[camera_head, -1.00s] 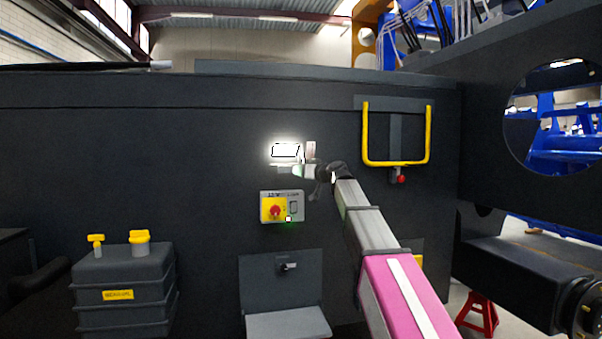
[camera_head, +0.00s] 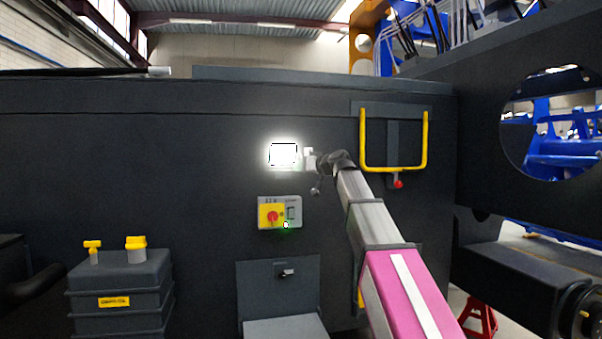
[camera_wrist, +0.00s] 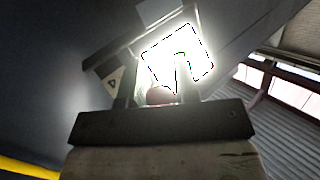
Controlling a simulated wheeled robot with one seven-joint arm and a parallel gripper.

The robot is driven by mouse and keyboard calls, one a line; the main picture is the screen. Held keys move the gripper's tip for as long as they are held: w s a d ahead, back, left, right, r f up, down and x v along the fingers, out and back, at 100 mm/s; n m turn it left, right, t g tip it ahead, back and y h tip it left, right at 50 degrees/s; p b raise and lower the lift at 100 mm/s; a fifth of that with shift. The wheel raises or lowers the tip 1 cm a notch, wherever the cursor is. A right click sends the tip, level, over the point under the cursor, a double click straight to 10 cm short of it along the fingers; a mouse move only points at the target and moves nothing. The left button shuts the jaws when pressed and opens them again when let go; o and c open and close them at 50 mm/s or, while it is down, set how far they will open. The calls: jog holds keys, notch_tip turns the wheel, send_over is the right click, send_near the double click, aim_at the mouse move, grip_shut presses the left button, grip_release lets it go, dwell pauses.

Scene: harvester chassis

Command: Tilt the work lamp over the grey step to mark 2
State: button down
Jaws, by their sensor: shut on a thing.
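The work lamp (camera_head: 283,154) glows white on the dark chassis wall, above the grey step (camera_head: 285,328). Its lit face is turned broadly toward the head camera. My gripper (camera_head: 308,162) is at the lamp's right side. In the wrist view the bright lamp face (camera_wrist: 180,55) lies just past the gripper fingers (camera_wrist: 160,88). The gripper is shut on a part of the lamp, with a reddish bit between the fingers. Glare and the fingers hide most of the grip. A small plate with a triangle (camera_wrist: 114,83) shows beside the left finger; mark numbers are not readable.
Below the lamp is a switch box (camera_head: 280,213) with a red knob. A yellow handle (camera_head: 394,167) is right of my arm. A dark tank (camera_head: 120,290) with yellow caps stands at lower left. The wall left of the lamp is clear.

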jog(key=shift+s+r, duration=0.45)
jog(key=shift+s, duration=0.05)
jog(key=c, duration=0.9)
grip_release()
jog(key=shift+d, duration=0.1)
jog(key=v, duration=1)
jog(key=shift+s+d, duration=0.2)
jog(key=shift+s, duration=0.05)
